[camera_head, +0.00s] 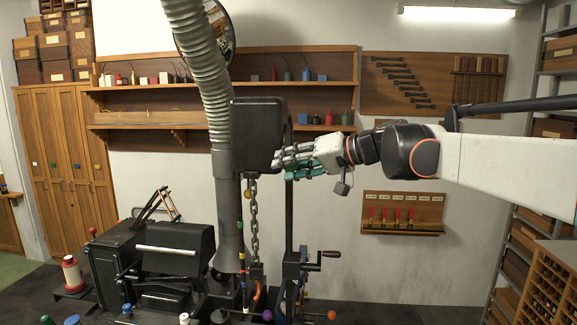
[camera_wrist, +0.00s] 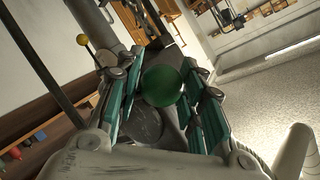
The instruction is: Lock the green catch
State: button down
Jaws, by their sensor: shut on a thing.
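The green catch shows as a round green knob (camera_wrist: 168,87) in the wrist view, between the teal-padded fingers of my gripper (camera_wrist: 163,75). The fingers lie on both sides of the knob, and my gripper is shut on it. In the head view my gripper (camera_head: 291,163) is at the right side of the black machine head (camera_head: 257,135), pointing left. The knob is hidden by the fingers there. The position of the catch's mechanism cannot be made out.
A yellow knob on a rod (camera_wrist: 82,40) stands close beside my fingers. A ribbed hose (camera_head: 206,75), a hanging chain (camera_head: 254,220) and a crank handle (camera_head: 330,254) are near the machine. Wall shelves (camera_head: 160,127) are behind. Open room lies right of the machine.

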jog(key=shift+w+r, duration=0.15)
jog(key=shift+r, duration=0.25)
jog(key=c, duration=1.1)
grip_release()
jog(key=shift+d+f, duration=0.1)
jog(key=shift+d, duration=0.05)
jog(key=v, duration=1.1)
jog(key=shift+s+d, duration=0.3)
